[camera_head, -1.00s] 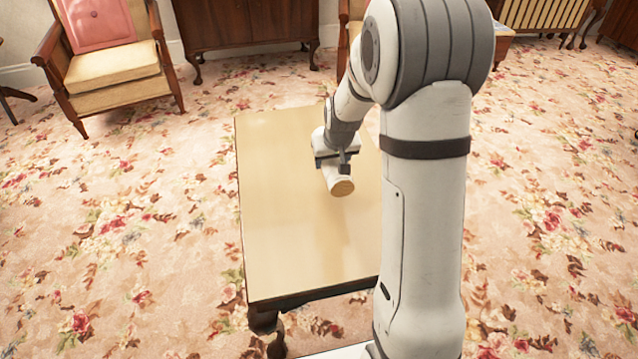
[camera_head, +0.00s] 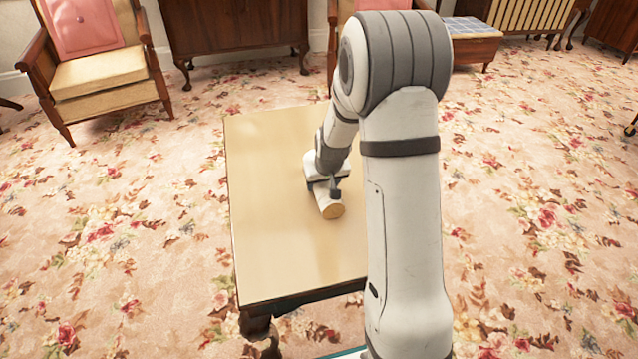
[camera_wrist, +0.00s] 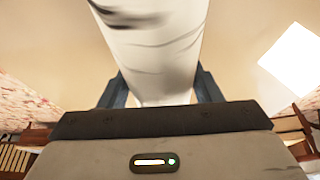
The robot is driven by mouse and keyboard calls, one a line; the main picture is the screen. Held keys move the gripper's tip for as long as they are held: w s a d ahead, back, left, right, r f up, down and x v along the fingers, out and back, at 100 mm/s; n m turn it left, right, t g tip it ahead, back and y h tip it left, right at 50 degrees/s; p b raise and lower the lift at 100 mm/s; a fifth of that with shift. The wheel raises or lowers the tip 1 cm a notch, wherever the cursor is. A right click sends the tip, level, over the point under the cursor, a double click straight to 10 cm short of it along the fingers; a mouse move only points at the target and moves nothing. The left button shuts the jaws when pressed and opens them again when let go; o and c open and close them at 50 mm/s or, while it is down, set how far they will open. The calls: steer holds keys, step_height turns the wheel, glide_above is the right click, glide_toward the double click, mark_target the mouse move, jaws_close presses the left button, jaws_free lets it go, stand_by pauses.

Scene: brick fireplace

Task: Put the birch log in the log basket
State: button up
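The birch log (camera_head: 330,210) is a short pale cylinder with a tan cut end facing the camera. It is at the wooden table, right of the tabletop's middle in the head view. My gripper (camera_head: 325,187) is at its far part, with fingers on both sides. In the wrist view the log (camera_wrist: 150,50) shows white bark with dark streaks and runs between the two fingers of my gripper (camera_wrist: 161,90), which look closed against its sides. I cannot tell whether the log touches the tabletop. The log basket is not in view.
The wooden table (camera_head: 270,220) is otherwise bare where visible; my arm hides its right side. Flowered carpet (camera_head: 120,220) lies open around it. An armchair (camera_head: 100,70) stands at the back left, a dark cabinet (camera_head: 235,30) behind, and a low chest (camera_head: 475,45) at the back right.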

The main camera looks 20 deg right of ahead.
steer(key=o, duration=0.5)
steer(key=shift+c, duration=0.2)
steer(key=shift+r, duration=0.1)
